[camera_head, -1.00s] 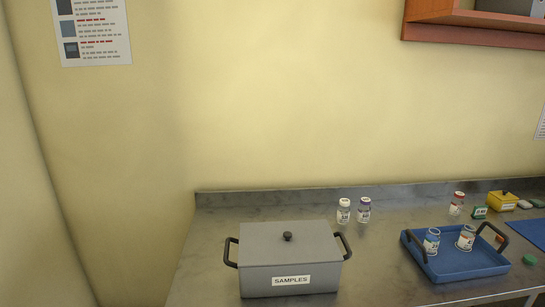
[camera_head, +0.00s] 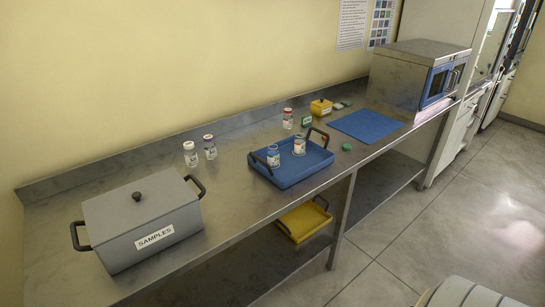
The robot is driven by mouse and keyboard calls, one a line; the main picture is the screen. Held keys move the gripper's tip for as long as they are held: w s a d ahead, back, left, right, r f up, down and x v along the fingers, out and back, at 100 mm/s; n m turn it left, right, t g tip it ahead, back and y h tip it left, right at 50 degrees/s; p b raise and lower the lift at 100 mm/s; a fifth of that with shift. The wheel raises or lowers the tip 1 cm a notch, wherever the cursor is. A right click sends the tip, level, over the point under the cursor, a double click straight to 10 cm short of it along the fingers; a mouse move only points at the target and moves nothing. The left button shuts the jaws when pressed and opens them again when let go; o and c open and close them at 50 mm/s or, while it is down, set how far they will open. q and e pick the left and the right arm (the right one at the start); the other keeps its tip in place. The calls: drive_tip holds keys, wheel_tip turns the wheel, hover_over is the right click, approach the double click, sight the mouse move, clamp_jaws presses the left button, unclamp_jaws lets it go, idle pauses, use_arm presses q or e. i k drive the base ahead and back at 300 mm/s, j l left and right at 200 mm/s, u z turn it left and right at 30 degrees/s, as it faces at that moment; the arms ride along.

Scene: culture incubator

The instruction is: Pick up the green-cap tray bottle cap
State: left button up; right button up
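A small green cap (camera_head: 347,147) lies on the steel bench, just right of the blue tray (camera_head: 290,179). The blue tray has dark handles and holds two bottles: a left bottle (camera_head: 273,157) and a right bottle (camera_head: 299,146). Both look open at the top. Neither of my grippers shows in the head view.
A grey SAMPLES box (camera_head: 144,220) stands at the left of the bench (camera_head: 228,206). Capped bottles (camera_head: 190,154) stand behind it, and a red-capped bottle (camera_head: 287,119) is behind the tray. A blue mat (camera_head: 365,126) and a steel incubator (camera_head: 410,78) are farther right. A yellow tray (camera_head: 303,221) sits on the lower shelf.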

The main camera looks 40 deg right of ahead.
sight(346, 146)
drive_tip(key=z, duration=1.8)
drive_tip(key=i+l+u, duration=0.2)
drive_tip(key=u, duration=0.25)
drive_tip(key=i+l+u, duration=0.2)
drive_tip(key=u, duration=0.2)
drive_tip(key=l, duration=0.1)
